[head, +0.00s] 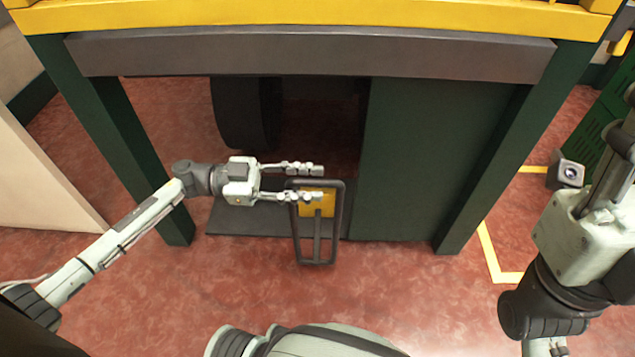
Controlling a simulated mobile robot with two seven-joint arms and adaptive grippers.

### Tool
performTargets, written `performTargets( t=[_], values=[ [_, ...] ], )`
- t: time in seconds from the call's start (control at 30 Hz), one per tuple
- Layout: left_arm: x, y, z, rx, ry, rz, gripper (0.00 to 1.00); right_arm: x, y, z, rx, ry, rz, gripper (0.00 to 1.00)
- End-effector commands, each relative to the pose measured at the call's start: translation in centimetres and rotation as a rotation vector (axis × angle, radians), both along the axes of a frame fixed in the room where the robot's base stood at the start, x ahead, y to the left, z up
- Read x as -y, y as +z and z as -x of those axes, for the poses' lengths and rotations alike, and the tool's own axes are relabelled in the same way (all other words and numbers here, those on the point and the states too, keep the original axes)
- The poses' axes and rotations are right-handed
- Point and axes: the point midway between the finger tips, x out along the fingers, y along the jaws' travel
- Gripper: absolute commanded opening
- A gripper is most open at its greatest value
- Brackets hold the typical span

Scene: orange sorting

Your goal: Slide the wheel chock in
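The wheel chock seems to be the yellow block (327,206) fixed to an upright dark rectangular frame handle (338,225). It stands at the front of the dark opening under the vehicle, near a dark tyre (245,115). My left gripper (321,184) reaches in from the left at the handle's top. Its two fingers are apart, one beyond the top bar and one on the near side, overlapping the yellow block. Whether they touch the handle is unclear. My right arm is at the right edge; its gripper does not show.
A flat dark plate (245,222) lies on the red floor under the opening. Dark green posts (120,140) and a green panel (430,160) bound the opening, with a grey beam (310,55) above. A small grey box (568,173) stands at the right.

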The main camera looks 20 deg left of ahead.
Motion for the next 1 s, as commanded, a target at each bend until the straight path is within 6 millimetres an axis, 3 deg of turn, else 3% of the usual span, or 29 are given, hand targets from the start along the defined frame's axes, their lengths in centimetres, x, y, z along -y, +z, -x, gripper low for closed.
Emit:
performTargets(
  t=[0.2, 0.47, 0.77, 1.0],
  values=[
    [1.7, 0.0, -0.5, 0.0, 0.001, 0.001, 0.36, 0.0, 0.0, 0.0, 0.006, 0.0, 0.005, 0.4],
    [1.8, 0.0, -0.5, -0.001, 0.002, 0.001, 0.36, 0.0, 0.0, 0.0, 0.007, 0.0, 0.005, 0.4],
    [1.8, 0.0, -0.5, -0.001, 0.002, 0.001, 0.0, 0.0, 0.1, 0.0, 0.007, 0.0, 0.005, 0.4],
    [1.8, 0.0, -0.5, -0.001, 0.002, 0.001, 0.0, 0.0, 0.0, -0.1, 0.006, 0.0, 0.005, 0.4]
  ],
)
